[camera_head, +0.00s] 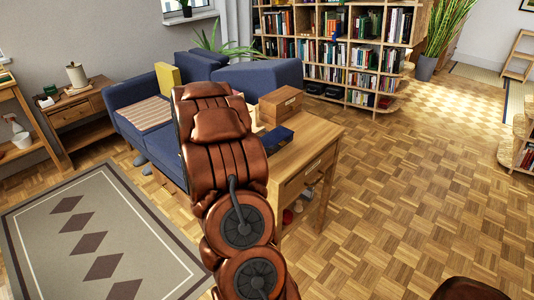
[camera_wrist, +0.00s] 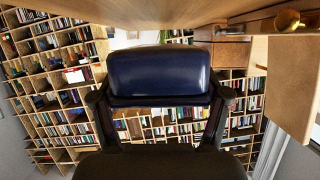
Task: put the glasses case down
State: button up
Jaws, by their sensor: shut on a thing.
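The dark blue glasses case (camera_wrist: 160,75) is gripped between the two black fingers of my gripper (camera_wrist: 161,96) in the wrist view. In the head view the case (camera_head: 277,138) shows at the near part of the wooden side table (camera_head: 310,150), beside a wooden box. My arm covers the gripper there. In the wrist view a wooden surface (camera_wrist: 130,12) runs along the top edge, with a narrow gap between it and the case. I cannot tell whether the case touches the table.
The wooden box (camera_head: 280,105) stands on the table just behind the case; it also shows in the wrist view (camera_wrist: 231,55). A blue sofa (camera_head: 130,105) is left of the table. A bookcase (camera_head: 340,50) stands behind. The parquet at right is open.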

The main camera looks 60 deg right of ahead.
jog(key=shift+s+d, duration=0.15)
jog(key=shift+s+d+f, duration=0.1)
jog(key=shift+f, duration=0.8)
jog(key=shift+s+d+f, duration=0.1)
jog(key=shift+f, duration=0.75)
jog(key=shift+f, duration=0.2)
jog(key=o, duration=1.5)
jog(key=shift+r, duration=0.2)
jog(key=v, duration=1.2)
